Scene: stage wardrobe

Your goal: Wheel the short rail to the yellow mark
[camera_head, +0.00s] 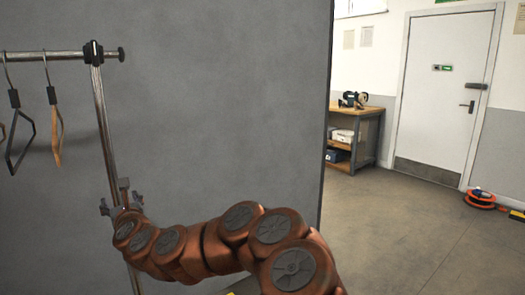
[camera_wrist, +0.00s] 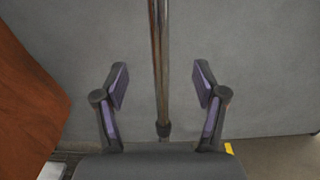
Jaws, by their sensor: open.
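The rail (camera_head: 102,120) stands at the left of the head view, with a metal upright and a top bar running out of the left edge. A black hanger (camera_head: 21,130) and a wooden one (camera_head: 56,130) hang from the bar. My gripper (camera_head: 121,197) is at the upright, partly hidden by my arm. In the wrist view the upright (camera_wrist: 160,35) stands between the fingers of my open gripper (camera_wrist: 160,76), with a gap on both sides. A small yellow patch (camera_wrist: 229,149) shows on the floor right of the gripper; I cannot tell whether it is the mark. The rail's foot is hidden.
A large grey panel (camera_head: 220,90) stands close behind the rail. Beyond its right edge are a wooden workbench (camera_head: 366,113), a white door (camera_head: 445,90) and an orange cable reel (camera_head: 480,200).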

